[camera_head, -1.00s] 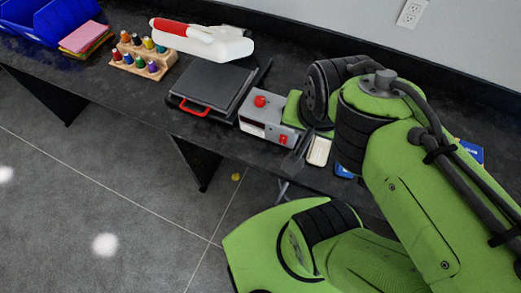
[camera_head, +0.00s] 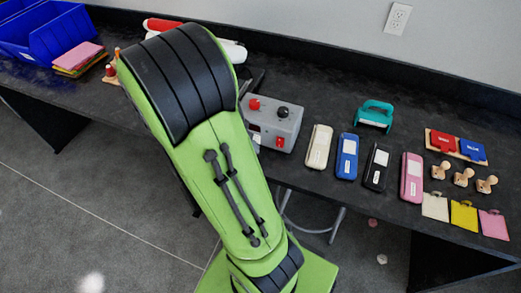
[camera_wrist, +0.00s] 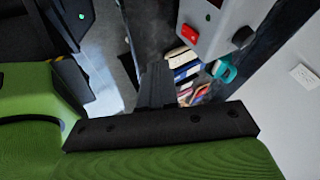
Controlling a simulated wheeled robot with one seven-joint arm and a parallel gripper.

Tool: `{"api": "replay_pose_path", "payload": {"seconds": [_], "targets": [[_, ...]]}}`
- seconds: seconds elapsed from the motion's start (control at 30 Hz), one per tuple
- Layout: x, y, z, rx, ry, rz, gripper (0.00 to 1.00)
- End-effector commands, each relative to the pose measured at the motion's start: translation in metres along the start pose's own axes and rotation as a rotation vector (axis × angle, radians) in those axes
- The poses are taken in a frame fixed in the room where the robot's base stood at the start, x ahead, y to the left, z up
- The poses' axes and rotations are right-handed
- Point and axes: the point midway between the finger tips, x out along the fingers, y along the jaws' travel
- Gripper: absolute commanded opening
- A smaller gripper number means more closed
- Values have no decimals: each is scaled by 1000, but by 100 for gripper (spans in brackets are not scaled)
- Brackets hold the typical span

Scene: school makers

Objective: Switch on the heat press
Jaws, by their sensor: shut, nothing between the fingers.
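The heat press's grey control box (camera_head: 285,128) stands on the black table, with a red button (camera_head: 254,104) and a black knob (camera_head: 283,112) on top. A red switch (camera_head: 279,142) is on its front face. The press plate is hidden behind my arm in the head view. In the wrist view the box (camera_wrist: 212,40) is at the upper right, with the red switch (camera_wrist: 188,33) and a small green dot (camera_wrist: 208,17) on its face. My gripper (camera_wrist: 155,85) is shut and empty, apart from the switch. My gripper is hidden in the head view.
Right of the box lie a cream case (camera_head: 318,147), a blue case (camera_head: 347,156), a black case (camera_head: 376,166) and a pink case (camera_head: 411,178). A teal-handled tool (camera_head: 375,115) sits behind them. Blue bins (camera_head: 60,35) stand at the far left.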

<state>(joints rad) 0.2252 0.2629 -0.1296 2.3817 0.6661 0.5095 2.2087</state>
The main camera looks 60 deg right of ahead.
Motion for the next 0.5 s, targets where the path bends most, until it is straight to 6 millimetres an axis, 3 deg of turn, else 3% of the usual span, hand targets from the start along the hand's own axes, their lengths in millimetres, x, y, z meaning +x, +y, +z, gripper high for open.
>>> {"api": "replay_pose_path", "payload": {"seconds": [0.27, 0.5], "targets": [[10, 1, 0, -3, 0, 2, 0], [61, 2, 0, -4, 2, 5, 0]]}}
